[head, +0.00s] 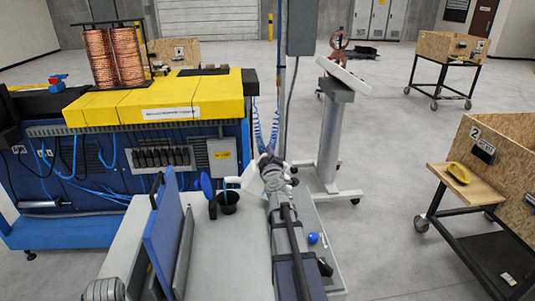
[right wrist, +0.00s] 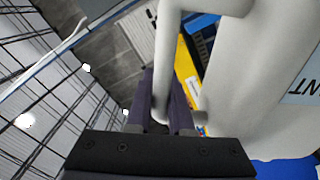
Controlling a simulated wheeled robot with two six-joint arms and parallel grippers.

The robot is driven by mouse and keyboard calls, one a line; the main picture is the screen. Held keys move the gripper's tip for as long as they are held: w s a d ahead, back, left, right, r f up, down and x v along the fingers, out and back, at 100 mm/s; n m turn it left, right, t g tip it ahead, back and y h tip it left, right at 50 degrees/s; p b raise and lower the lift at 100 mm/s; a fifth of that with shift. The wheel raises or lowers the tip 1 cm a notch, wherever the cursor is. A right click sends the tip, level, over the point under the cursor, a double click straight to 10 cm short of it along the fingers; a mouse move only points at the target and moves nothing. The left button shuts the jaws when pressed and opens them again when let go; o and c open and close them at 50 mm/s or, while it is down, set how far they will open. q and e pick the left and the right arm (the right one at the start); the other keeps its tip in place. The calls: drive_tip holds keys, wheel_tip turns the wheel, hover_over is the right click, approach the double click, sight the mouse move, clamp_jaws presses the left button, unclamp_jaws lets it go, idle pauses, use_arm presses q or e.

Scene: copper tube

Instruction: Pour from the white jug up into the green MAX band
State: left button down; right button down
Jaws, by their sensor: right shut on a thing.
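The white jug (head: 250,178) is tilted at the end of my right arm, its spout end toward the left, above and beside a small black cup (head: 228,203). A thin pale-blue line runs from the spout side down to the cup's mouth; it looks like a stream. My right gripper (head: 268,164) is shut on the jug's handle. In the right wrist view the handle (right wrist: 168,60) sits between the fingers (right wrist: 160,115), with the jug body (right wrist: 245,75) on the right. The green MAX band and the level inside the cup cannot be made out. My left gripper is not in view.
A blue paddle-shaped piece (head: 207,184) stands just left of the cup. A blue upright panel (head: 163,228) stands further left on the grey surface (head: 228,265). A blue ball (head: 313,238) is right of my arm. The blue-and-yellow machine (head: 160,105) stands behind.

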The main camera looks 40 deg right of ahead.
drive_tip(key=shift+w+a+f+n, duration=0.3)
drive_tip(key=shift+a+n, duration=0.1)
drive_tip(key=shift+n, duration=0.2)
idle(2.6)
